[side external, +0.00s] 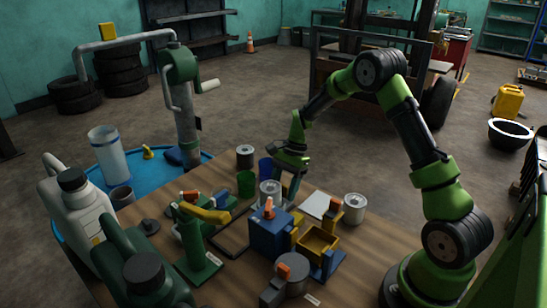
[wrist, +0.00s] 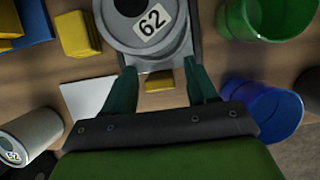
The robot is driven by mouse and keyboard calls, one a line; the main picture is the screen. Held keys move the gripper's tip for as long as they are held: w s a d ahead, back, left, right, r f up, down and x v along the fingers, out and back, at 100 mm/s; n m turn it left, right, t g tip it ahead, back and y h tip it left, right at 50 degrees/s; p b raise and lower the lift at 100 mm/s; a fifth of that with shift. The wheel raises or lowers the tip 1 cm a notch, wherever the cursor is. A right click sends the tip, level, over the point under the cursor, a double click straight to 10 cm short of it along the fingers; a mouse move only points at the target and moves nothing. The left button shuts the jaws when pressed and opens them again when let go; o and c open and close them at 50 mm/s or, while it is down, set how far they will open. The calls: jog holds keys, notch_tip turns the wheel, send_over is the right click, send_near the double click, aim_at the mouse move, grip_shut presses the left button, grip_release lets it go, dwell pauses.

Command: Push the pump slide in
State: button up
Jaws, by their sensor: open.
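My gripper (side external: 286,180) is pointed down at the far side of the bench, behind a grey can (side external: 270,193). In the wrist view its two fingers (wrist: 160,72) are apart, with a small yellow piece (wrist: 159,82) showing between them. Just beyond the fingertips, a round grey can marked 62 (wrist: 140,30) sits on a grey plate. Nothing is held. I cannot tell for sure which part is the pump slide. A blue block with an orange top (side external: 270,232) and a green stand with a yellow lever (side external: 197,240) stand in front of the can.
A green cup (wrist: 265,15) and a blue cup (wrist: 262,108) stand right of the fingers in the wrist view. A yellow open box (side external: 316,243), another can (side external: 354,207) and a white sheet (side external: 315,204) are on the bench. Large canisters (side external: 80,205) crowd its left side.

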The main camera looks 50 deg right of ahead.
aim_at(263, 195)
jog(key=shift+c, duration=0.3)
grip_shut()
jog(key=a, duration=1)
jog(key=shift+o, duration=0.3)
grip_release()
jog(key=shift+r, duration=0.1)
